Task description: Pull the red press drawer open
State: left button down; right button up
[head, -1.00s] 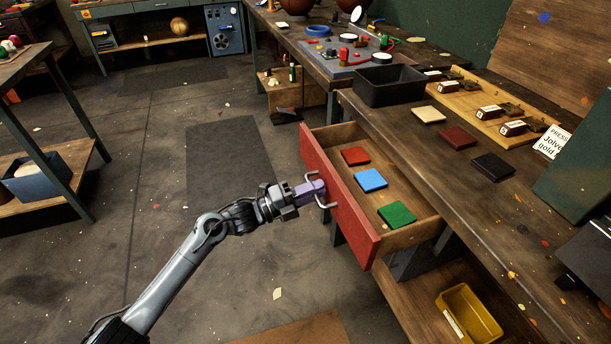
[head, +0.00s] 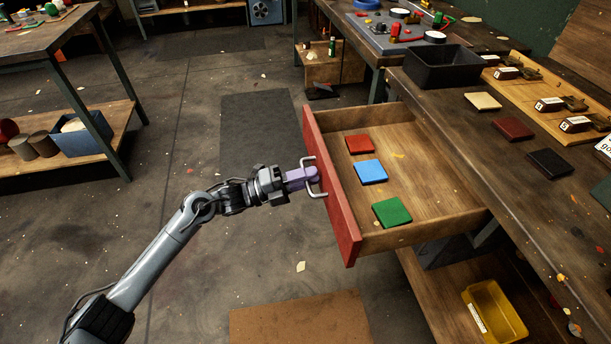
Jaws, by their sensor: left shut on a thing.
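The red-fronted press drawer (head: 333,195) stands well out from under the wooden workbench, with its inside showing. A red, a blue and a green square (head: 392,211) lie on its floor near the front. My left gripper (head: 311,178), with purple fingers, is shut on the drawer's metal handle (head: 323,190) at the outer face of the red front. The fingers partly hide the handle. My right gripper is not in view.
The workbench (head: 455,127) holds a black bin (head: 443,67), several leather squares and a wooden board with stamps. A yellow bin (head: 494,310) sits on the lower shelf. The floor left of the drawer is clear, with a dark mat (head: 262,130).

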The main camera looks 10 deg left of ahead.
pick_arm(q)
jog(key=c, duration=1.3)
grip_release()
jog(key=shift+o, duration=0.2)
jog(key=shift+a, duration=0.1)
jog(key=p+v, duration=0.3)
jog(key=v, duration=0.7)
jog(key=shift+s+a, duration=0.2)
jog(key=shift+a, duration=0.05)
